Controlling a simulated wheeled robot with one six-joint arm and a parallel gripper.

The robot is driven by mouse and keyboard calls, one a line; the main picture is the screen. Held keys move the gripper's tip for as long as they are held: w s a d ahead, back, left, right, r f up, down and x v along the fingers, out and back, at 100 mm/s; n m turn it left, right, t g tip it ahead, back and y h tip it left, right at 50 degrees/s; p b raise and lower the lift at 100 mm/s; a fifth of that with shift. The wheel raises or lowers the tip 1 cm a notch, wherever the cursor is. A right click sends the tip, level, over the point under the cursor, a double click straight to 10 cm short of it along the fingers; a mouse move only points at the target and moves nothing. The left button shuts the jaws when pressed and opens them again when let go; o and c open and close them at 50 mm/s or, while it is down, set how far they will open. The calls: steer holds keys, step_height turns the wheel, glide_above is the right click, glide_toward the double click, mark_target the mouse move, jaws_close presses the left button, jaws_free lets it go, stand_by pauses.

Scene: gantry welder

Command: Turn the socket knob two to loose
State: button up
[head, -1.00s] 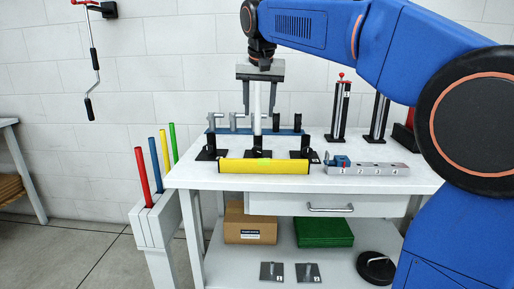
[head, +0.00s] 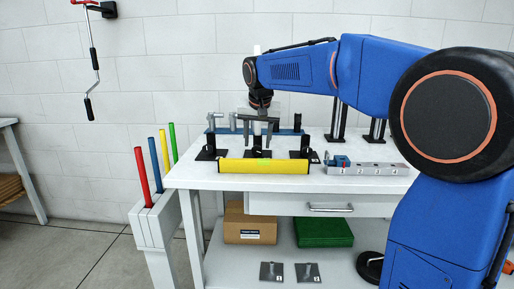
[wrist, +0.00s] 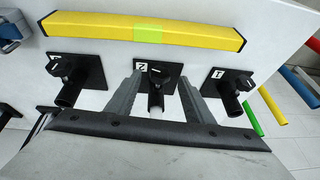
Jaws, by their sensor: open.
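Socket two (wrist: 172,73) is a black plate marked 2 with a short dark tube and a knob (wrist: 154,72). It is the middle of three sockets behind the yellow bar, and it also shows in the head view (head: 258,153). My gripper (head: 258,143) is open and points down over it. In the wrist view my gripper's two grey fingers (wrist: 160,77) stand on either side of the socket and knob, with a gap to each. A pale rod end shows in the tube. I cannot tell the knob's setting or whether a finger touches it.
Socket one (wrist: 232,82) and socket three (wrist: 83,62) stand close on either side. The yellow bar (head: 237,166) lies in front, with a grey numbered block (head: 380,169) to the right. A blue rack with grey and black pegs stands behind.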

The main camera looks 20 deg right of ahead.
mark_target(255, 150)
steer(key=shift+x, duration=1.75)
steer(key=shift+c, duration=0.6)
steer(key=c, duration=0.9)
steer(key=shift+c, duration=0.2)
steer(key=shift+a, duration=0.1)
steer(key=h, duration=0.2)
steer(key=a+n+g+h, duration=0.1)
steer(key=h, duration=0.1)
steer(key=shift+w, duration=0.15)
steer(key=h, duration=0.2)
steer(key=g+h, duration=0.1)
steer(key=n+h, duration=0.1)
steer(key=h, duration=0.1)
steer(key=shift+w+a+f+g+h, duration=0.1)
steer(key=shift+a+f+g+h, duration=0.15)
steer(key=shift+f+g+h, duration=0.05)
steer(key=o, duration=1.1)
steer(key=shift+c, duration=0.2)
